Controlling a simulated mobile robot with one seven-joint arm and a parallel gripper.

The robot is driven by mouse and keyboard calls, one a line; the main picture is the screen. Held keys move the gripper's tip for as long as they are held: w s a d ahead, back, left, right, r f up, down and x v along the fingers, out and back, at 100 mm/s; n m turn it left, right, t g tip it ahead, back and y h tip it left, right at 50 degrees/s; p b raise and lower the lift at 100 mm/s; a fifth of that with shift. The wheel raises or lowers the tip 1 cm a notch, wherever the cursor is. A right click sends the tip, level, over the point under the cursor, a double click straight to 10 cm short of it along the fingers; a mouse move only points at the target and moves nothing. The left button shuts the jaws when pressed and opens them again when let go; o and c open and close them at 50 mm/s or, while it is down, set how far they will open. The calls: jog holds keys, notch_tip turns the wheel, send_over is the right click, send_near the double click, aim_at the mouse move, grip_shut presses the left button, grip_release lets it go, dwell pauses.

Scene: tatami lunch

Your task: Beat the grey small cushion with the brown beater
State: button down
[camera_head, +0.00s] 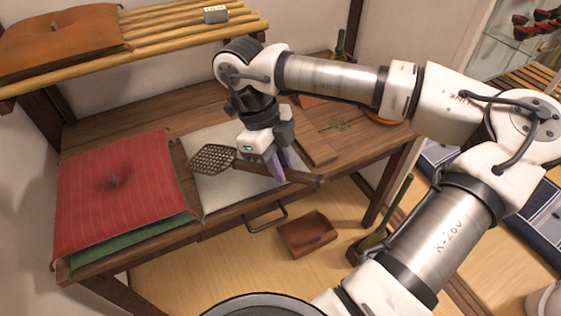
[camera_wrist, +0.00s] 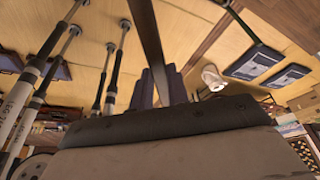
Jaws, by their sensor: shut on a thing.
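The grey small cushion (camera_head: 222,192) lies flat on the wooden table in the head view. The brown beater (camera_head: 213,158) has a lattice head over the cushion's left part, and its handle runs right past the cushion's edge. My gripper (camera_head: 277,172) points down over the cushion's right part and is shut on the beater's handle. I cannot tell whether the head touches the cushion. In the wrist view, my purple-grey fingers (camera_wrist: 164,87) show with a dark rod (camera_wrist: 148,40) beside them, probably the handle. The cushion is not visible there.
A red striped cushion (camera_head: 115,190) on a green one (camera_head: 125,244) lies left on the table (camera_head: 180,112). A shelf (camera_head: 180,40) with an orange-brown cushion (camera_head: 60,38) hangs above. A wooden board (camera_head: 310,147) lies right. A brown object (camera_head: 307,234) lies on the floor below.

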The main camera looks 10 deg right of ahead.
notch_tip(320, 180, down, 6)
jog(key=b, duration=0.4)
notch_tip(320, 180, up, 10)
jog(key=p, duration=0.6)
jog(key=shift+r+p, duration=0.2)
jog(key=shift+p, duration=0.15)
jog(key=shift+f, duration=0.15)
jog(key=shift+s, duration=0.1)
